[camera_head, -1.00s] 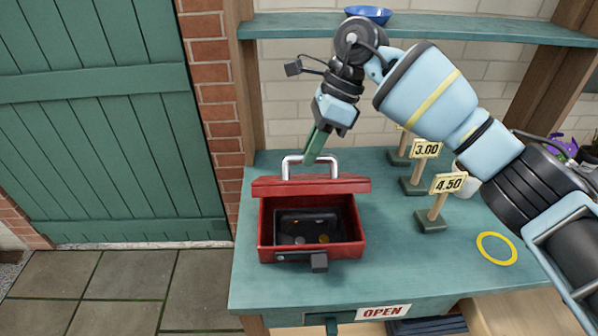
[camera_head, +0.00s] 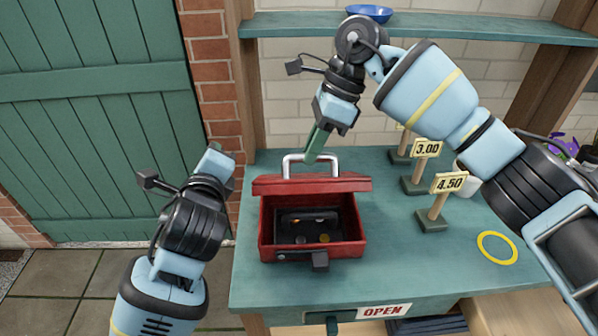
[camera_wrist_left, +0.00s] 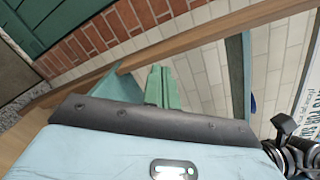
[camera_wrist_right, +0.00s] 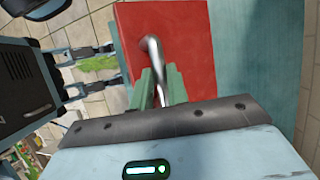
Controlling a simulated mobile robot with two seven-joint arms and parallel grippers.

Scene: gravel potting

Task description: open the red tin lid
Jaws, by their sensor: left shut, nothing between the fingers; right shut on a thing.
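The red tin (camera_head: 359,235) stands on the teal counter with its lid (camera_head: 340,185) raised at the back, seen nearly edge-on. Its front is open and shows a dark inner tray (camera_head: 285,228) with a few coins. My right gripper (camera_head: 312,160) is shut on the lid's silver handle (camera_head: 289,165). In the right wrist view the handle (camera_wrist_right: 152,52) passes between its green fingers (camera_wrist_right: 160,86), with the red lid (camera_wrist_right: 185,40) behind. My left gripper (camera_head: 214,148) is shut and empty, left of the tin and apart from it. Its closed fingers (camera_wrist_left: 162,88) show in the left wrist view.
Price signs reading 3.00 (camera_head: 427,149) and 4.50 (camera_head: 448,182) and a yellow ring (camera_head: 497,248) are right of the tin on the counter (camera_head: 420,275). A shelf (camera_head: 440,28) with a blue bowl (camera_head: 369,13) is above. A green door (camera_head: 100,110) is at left.

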